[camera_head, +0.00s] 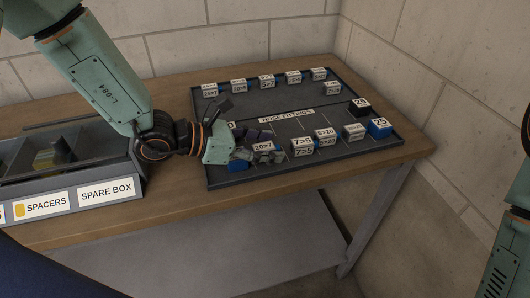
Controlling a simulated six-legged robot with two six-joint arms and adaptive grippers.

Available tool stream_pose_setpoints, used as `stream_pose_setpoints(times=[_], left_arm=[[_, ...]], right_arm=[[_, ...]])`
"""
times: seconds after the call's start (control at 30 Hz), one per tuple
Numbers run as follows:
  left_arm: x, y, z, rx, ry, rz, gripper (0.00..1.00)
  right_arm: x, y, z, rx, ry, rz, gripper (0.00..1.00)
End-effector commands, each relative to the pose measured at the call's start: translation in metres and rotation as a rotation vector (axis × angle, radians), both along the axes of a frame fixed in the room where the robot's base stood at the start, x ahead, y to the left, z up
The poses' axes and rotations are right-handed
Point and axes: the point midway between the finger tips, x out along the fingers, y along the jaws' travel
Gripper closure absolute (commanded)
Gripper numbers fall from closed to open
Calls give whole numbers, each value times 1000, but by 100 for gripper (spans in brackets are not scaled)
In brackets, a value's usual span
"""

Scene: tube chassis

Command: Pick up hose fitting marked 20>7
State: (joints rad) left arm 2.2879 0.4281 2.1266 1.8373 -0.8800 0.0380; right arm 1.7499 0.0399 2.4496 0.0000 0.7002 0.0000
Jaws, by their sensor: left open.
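The hose fitting marked 20>7 (264,147) stands in the front left part of the dark tray labelled HOSE FITTINGS (225,180). Its white label faces me, and blue shows low at its left. My left gripper (257,142) comes in from the left and is open at this fitting. Its dark fingers are around or right beside the fitting and partly hide it; I cannot tell whether they touch it. My right gripper is out of view; only parts of my right arm show at the right edge.
The fittings marked 7>5 (302,147) and 5>20 (325,137) stand close to the right. More blocks stand at the tray's right, and a row of labelled blocks lines its back. The spare box (107,190) is at left. The tray's middle is mostly clear.

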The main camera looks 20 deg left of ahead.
Motion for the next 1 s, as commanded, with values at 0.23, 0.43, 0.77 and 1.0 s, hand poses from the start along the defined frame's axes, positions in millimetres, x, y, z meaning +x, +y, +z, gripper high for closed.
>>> stream_pose_setpoints(times=[0.23,0.43,0.77,1.0], left_arm=[[5,-7,-3,-1,-2,1,45],[5,-7,-3,-1,-1,1,46],[5,-7,-3,-1,-1,0,74],[5,-7,-4,0,0,0,95]], right_arm=[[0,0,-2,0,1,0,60],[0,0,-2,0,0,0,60],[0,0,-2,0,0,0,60],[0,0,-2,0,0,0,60]])
